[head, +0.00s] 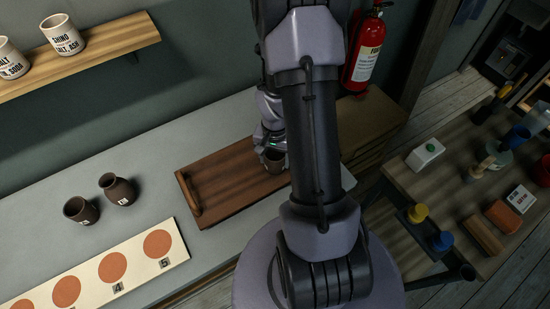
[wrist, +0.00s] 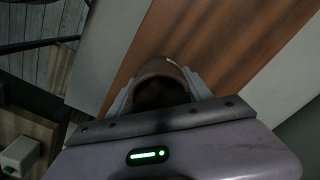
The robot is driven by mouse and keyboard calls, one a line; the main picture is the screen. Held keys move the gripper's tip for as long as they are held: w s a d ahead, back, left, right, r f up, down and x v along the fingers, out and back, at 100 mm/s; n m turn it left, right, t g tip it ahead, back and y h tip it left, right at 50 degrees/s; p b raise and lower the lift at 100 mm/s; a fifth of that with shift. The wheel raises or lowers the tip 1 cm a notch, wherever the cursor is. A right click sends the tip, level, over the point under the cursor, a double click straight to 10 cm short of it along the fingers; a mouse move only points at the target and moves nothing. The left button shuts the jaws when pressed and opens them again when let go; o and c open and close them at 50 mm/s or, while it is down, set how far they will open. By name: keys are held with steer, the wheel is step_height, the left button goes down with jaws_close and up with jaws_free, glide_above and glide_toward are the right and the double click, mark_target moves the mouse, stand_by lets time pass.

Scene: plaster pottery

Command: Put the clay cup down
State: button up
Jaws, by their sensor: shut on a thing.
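The clay cup (head: 275,160) is small and dark brown. In the head view it shows at the right part of a wooden tray (head: 225,187), partly hidden by my arm. My gripper (head: 272,144) is shut on it. In the wrist view the cup (wrist: 161,72) sits between the two fingers of my gripper (wrist: 160,98), its dark opening facing the camera. The tray's brown boards (wrist: 215,35) show behind it. I cannot tell whether the cup's base touches the tray.
Two dark brown vessels (head: 81,210) (head: 117,189) stand on the grey counter (head: 140,160) left of the tray. A board with orange circles (head: 112,267) lies in front. A shelf (head: 95,45) holds white jars. A fire extinguisher (head: 368,50) hangs behind. A cluttered table (head: 450,190) stands right.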

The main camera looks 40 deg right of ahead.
steer(key=shift+f, duration=0.2)
steer(key=o, duration=1.6)
steer(key=shift+r, duration=0.1)
steer(key=shift+r, duration=0.1)
